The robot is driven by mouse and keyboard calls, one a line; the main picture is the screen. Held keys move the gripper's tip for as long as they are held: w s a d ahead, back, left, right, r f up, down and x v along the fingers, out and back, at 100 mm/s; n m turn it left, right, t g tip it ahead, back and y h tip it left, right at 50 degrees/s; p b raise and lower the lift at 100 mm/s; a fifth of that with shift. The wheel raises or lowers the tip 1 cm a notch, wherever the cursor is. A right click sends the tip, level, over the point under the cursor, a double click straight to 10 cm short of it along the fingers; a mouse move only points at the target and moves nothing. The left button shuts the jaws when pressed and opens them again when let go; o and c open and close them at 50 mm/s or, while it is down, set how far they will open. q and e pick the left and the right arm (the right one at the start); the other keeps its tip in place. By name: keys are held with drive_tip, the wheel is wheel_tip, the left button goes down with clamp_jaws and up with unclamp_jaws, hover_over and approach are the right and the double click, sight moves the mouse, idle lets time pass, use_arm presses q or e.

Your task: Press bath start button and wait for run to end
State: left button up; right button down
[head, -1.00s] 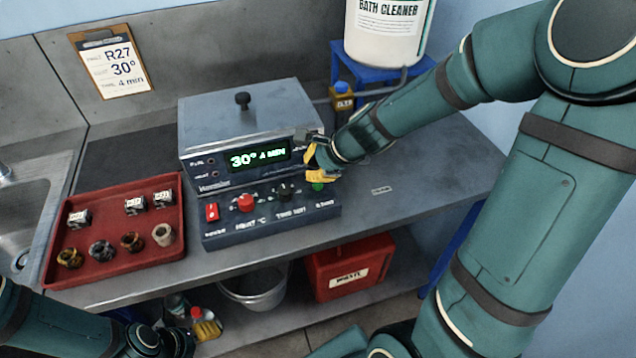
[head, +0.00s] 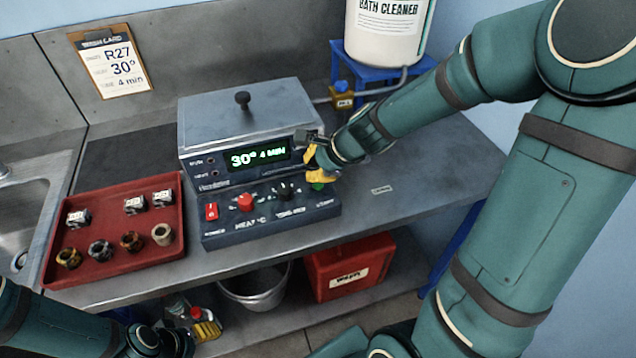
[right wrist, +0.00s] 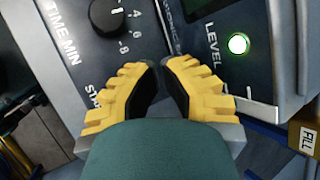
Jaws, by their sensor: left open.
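The bath (head: 228,125) is a grey box with a lidded top and a lit green display (head: 260,156) reading 30° 4 MIN. Its sloped front panel has a red switch (head: 211,211), a red heat knob (head: 245,203), a black time knob (head: 286,190) and a green start button (head: 318,187). My right gripper (head: 311,170) is over the button; contact cannot be told. In the right wrist view its yellow fingertips (right wrist: 161,68) are nearly together and empty, and hide the button. My left gripper (head: 200,335) is low at the left, mostly hidden, away from the bath.
A red tray (head: 105,268) with several small pieces lies left of the bath. A card (head: 110,62) on the wall reads R27, 30°, 4 min. A cleaner tub (head: 385,30) stands on a blue stand behind. A red waste box (head: 350,268) and bucket (head: 253,290) are below.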

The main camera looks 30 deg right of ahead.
drive_tip(key=shift+f, duration=0.35)
drive_tip(key=shift+f+b, duration=0.45)
drive_tip(key=shift+b, duration=0.2)
idle(0.4)
drive_tip(key=shift+r, duration=0.1)
drive_tip(key=shift+r+p, duration=0.8)
drive_tip(key=shift+p, duration=0.1)
drive_tip(key=shift+r, duration=0.1)
wheel_tip(320, 180, up, 5)
drive_tip(key=p, duration=0.5)
idle(0.7)
